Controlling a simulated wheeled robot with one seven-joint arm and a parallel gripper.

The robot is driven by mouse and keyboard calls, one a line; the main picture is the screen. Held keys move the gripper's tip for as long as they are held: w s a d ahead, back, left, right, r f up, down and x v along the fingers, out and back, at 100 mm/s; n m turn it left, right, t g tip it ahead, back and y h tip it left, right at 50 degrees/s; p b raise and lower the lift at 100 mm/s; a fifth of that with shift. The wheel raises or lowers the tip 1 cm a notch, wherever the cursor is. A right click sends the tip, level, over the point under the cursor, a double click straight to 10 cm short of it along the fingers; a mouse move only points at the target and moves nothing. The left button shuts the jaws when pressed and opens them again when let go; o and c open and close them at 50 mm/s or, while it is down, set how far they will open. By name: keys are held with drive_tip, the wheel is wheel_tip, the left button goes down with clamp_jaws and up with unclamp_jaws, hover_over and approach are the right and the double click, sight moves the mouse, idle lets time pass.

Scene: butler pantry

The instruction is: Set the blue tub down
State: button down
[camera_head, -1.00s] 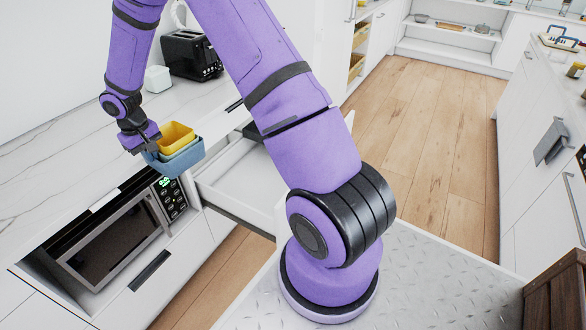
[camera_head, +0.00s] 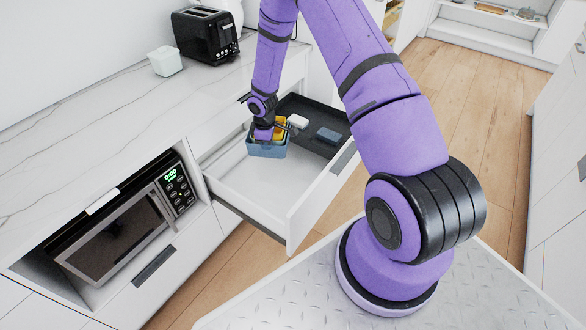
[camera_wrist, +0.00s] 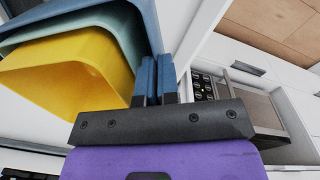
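The blue tub (camera_head: 266,151) is inside the open drawer, near its left and back part. A yellow tub (camera_wrist: 70,75) and a pale teal tub (camera_wrist: 128,32) are nested in it, as the wrist view shows. My gripper (camera_head: 266,137) is above the tubs in the head view. In the wrist view my gripper (camera_wrist: 156,80) is shut on the side wall of the blue tub (camera_wrist: 150,25). I cannot tell whether the tub's base touches the drawer floor.
The white drawer (camera_head: 291,228) has bare floor in front of the tub. A dark tray (camera_head: 318,111) at its far end holds a white item (camera_head: 298,122) and a grey-blue item (camera_head: 328,135). A microwave (camera_head: 115,240) is left. A toaster (camera_head: 205,35) and white container (camera_head: 166,60) stand on the counter.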

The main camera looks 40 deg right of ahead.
drive_tip(key=shift+s+d+f+n+y, duration=0.1)
drive_tip(key=shift+s+d+f+n, duration=1.4)
drive_tip(key=shift+f, duration=3.05)
drive_tip(key=shift+s+d+f+n+y, duration=0.1)
drive_tip(key=shift+s+d+f+n, duration=0.55)
drive_tip(key=shift+s+f+n, duration=2.8)
drive_tip(key=shift+d+f+n+y, duration=0.1)
drive_tip(key=shift+d+f+n, duration=1.1)
drive_tip(key=shift+f, duration=4.5)
drive_tip(key=shift+a+f, duration=0.1)
drive_tip(key=c, duration=1.4)
unclamp_jaws()
drive_tip(key=shift+o, duration=0.2)
